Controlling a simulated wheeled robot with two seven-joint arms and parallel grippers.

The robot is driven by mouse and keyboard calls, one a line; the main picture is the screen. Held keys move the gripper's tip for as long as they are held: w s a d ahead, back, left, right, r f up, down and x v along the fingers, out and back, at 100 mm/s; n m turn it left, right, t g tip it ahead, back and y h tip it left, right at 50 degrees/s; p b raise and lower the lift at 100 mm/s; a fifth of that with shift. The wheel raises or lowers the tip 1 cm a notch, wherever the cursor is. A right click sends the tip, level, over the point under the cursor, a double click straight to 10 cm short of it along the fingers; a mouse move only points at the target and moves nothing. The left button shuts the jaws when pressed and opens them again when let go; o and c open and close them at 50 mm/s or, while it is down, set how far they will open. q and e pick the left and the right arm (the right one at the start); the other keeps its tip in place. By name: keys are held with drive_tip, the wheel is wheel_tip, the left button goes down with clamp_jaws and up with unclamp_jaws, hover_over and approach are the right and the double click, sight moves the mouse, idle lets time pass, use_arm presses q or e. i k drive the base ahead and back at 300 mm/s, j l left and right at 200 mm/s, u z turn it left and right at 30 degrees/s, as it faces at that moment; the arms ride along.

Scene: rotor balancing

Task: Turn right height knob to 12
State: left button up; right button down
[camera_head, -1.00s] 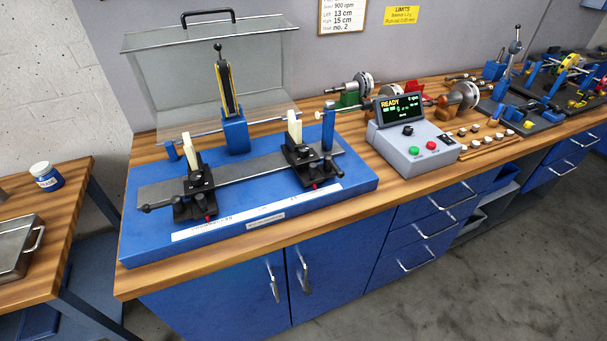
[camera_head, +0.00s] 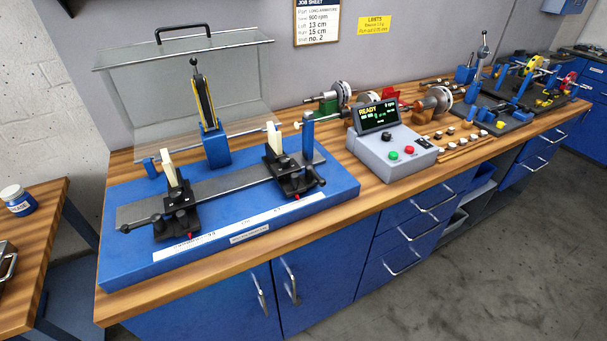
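The blue balancing machine base (camera_head: 120,265) stands on the wooden bench with a metal rail across it. The right support (camera_head: 289,172) is a black carriage with a cream upright plate, a red pointer at its front and a dark knob (camera_head: 319,181) at its right side. The left support (camera_head: 176,205) is similar, with a dark-ended rod (camera_head: 126,228) reaching out to the left. No number on the right height knob can be read, and which small part is that knob is hard to tell. Neither of my grippers shows.
A clear guard (camera_head: 180,85) with a black handle stands behind the rail. A grey control box (camera_head: 392,158) reading READY sits to the right. Rotors (camera_head: 437,100) and small weights lie beyond. A side table (camera_head: 30,235) with a jar (camera_head: 17,201) is at left.

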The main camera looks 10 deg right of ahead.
sight(285, 161)
drive_tip(key=i+l+u, duration=0.1)
drive_tip(key=l, duration=0.9)
drive_tip(key=i+l+u, duration=0.15)
drive_tip(key=l, duration=0.8)
drive_tip(key=k, duration=0.05)
